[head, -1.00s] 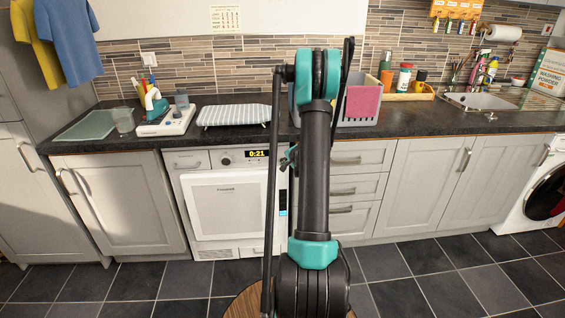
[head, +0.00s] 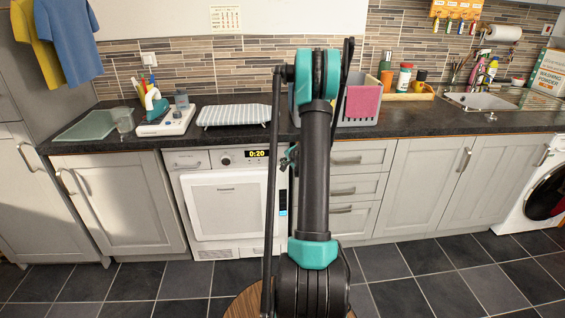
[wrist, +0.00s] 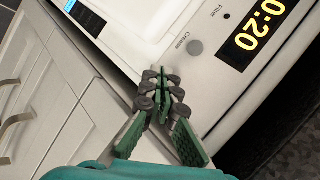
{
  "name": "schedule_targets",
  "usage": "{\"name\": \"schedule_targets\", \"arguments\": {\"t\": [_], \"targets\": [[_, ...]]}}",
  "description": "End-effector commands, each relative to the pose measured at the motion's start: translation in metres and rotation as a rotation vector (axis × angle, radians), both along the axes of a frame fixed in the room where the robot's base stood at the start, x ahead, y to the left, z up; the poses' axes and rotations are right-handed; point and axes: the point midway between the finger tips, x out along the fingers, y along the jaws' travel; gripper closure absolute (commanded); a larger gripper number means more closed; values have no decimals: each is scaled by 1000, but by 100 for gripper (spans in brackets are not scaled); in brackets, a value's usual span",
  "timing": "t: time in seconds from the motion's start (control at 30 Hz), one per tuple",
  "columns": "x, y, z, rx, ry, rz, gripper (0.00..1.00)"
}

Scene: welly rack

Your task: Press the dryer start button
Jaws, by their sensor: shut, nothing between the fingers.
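The white dryer (head: 222,205) stands under the counter, with a dial (head: 225,161) and a lit display (head: 257,154) reading 0:20 on its top panel. In the wrist view the display (wrist: 262,28) shows large, with a round grey button (wrist: 195,47) left of it, beside small lettering. I cannot tell whether this is the start button. My gripper (wrist: 160,97) is shut and empty, with its fingertips in front of the panel's lower edge, below and left of the grey button. In the head view my arm mostly hides the gripper and the panel's right end.
A dark counter (head: 240,125) runs above the dryer, carrying an ironing board (head: 233,115) and a grey basket (head: 357,112). Cabinets (head: 425,185) flank the dryer on both sides. The tiled floor (head: 180,290) in front is clear.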

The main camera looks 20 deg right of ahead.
Motion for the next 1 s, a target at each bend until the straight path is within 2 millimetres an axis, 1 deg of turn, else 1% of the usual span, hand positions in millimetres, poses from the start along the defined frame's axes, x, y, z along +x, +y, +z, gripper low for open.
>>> {"name": "schedule_targets", "arguments": {"t": [0.2, 0.53, 0.67, 1.0], "targets": [[-10, 3, 0, 0, 0, 0, 100], [-11, 3, 0, 0, 0, 0, 100], [-15, 4, 0, 0, 0, 0, 100], [-43, 12, 0, 1, 0, -1, 100]]}}
